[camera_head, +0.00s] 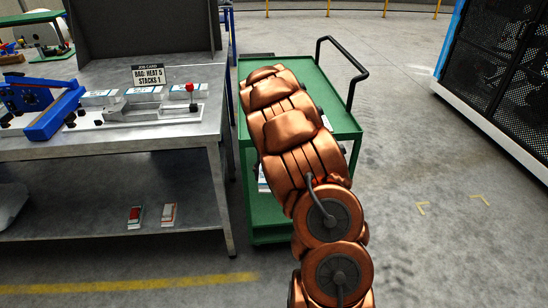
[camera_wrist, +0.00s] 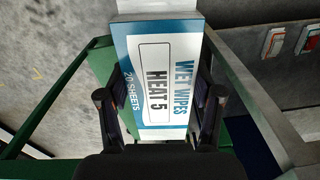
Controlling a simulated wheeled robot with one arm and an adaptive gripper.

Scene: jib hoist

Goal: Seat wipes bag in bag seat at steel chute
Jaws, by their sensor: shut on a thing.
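The wipes bag (camera_wrist: 165,70) is white and blue, with "WET WIPES", "20 SHEETS" and "HEAT 5" printed on it. My gripper (camera_wrist: 162,98) is shut on it, one finger on each side in the wrist view. A plain white part shows at the bag's top end. In the head view my copper-coloured arm reaches over the green cart and hides the gripper and bag. The steel chute (camera_head: 150,112), a low metal fixture with a red knob, lies on the workbench to the left. I cannot clearly make out the bag seat.
The green cart (camera_head: 344,120) stands right of the steel workbench (camera_head: 120,145). A blue clamp device (camera_head: 52,118) is beside the chute, and a job card (camera_head: 150,76) reading "BAG: HEAT 5 STACKS 1" stands behind it. Floor is clear to the right, before a dark mesh cabinet (camera_head: 510,80).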

